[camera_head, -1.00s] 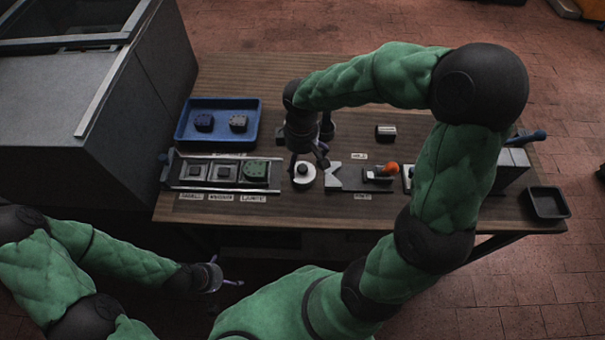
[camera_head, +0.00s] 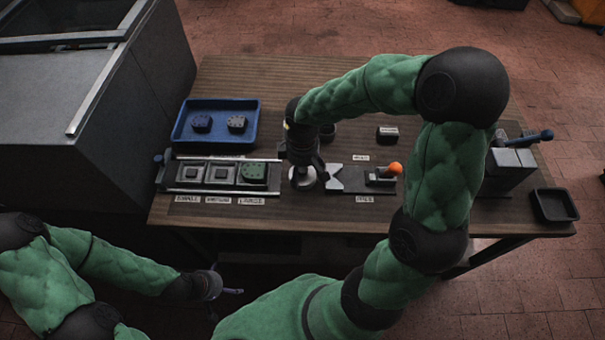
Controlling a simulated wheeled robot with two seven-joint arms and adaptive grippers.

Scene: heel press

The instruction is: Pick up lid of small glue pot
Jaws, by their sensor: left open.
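The small glue pot (camera_head: 304,185) is a pale round pot on the table, left of the V-notched plate, and mostly covered by my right gripper. My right gripper (camera_head: 304,176) points down right over it. The dark lid knob and the fingertips are hidden, so I cannot tell whether the fingers touch or close on the lid. My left gripper (camera_head: 232,291) is open and empty, low in front of the table's front edge and away from the pot.
A three-place rail fixture (camera_head: 179,187) lies left of the pot. A V-notched plate with an orange-knobbed clamp (camera_head: 395,169) lies to the right. A dark cup (camera_head: 328,132) stands behind the gripper. A black tray (camera_head: 555,219) is far right.

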